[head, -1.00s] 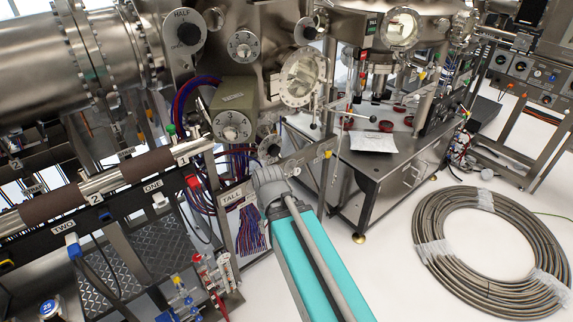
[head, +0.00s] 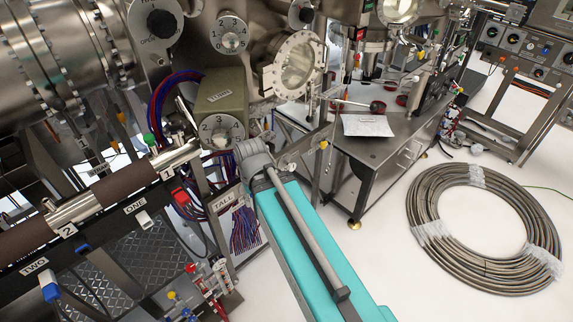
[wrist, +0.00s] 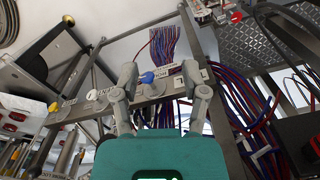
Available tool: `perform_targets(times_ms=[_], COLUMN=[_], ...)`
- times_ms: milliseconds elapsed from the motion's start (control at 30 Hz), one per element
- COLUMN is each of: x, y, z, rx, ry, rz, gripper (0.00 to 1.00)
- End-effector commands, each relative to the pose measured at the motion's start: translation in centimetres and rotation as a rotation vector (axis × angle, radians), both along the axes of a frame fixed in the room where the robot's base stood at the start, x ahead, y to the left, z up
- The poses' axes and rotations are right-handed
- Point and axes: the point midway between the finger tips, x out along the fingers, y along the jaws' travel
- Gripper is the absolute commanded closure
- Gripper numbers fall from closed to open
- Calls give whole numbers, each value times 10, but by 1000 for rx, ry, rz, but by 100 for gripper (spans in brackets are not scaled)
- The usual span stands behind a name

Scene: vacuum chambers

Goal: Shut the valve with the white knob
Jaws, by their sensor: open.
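My gripper (wrist: 165,84) is open in the wrist view, its two grey fingers apart and nothing held between them. It faces a metal rail that carries small coloured knobs with labels. A white knob (wrist: 93,95) sits on this rail, left of my left finger. A blue knob (wrist: 147,77) is between the fingers, and a yellow knob (wrist: 53,107) is farther left. In the head view my gripper (head: 256,158) is beside the rail, where a small white knob (head: 292,167) and the yellow knob (head: 323,145) show. I cannot tell the white knob's valve position.
A TALL label (head: 224,199) and bundled red and blue cables (head: 244,228) are close to my gripper. A green-grey TUNE box (head: 219,110) with a dial is above. A hose coil (head: 484,228) lies on the otherwise open floor.

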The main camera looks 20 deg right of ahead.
Motion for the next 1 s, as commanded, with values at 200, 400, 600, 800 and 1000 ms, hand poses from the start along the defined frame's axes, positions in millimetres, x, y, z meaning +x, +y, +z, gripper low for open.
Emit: perform_targets(times_ms=[200,400,600,800,1000], x=[0,0,8,32,70], y=[0,0,-5,-27,-63], z=[0,0,-8,-28,-55], rx=[0,0,21,83,163], ry=[0,0,-16,-74,-196], rz=[0,0,13,56,132], gripper=[43,30,5,5,5])
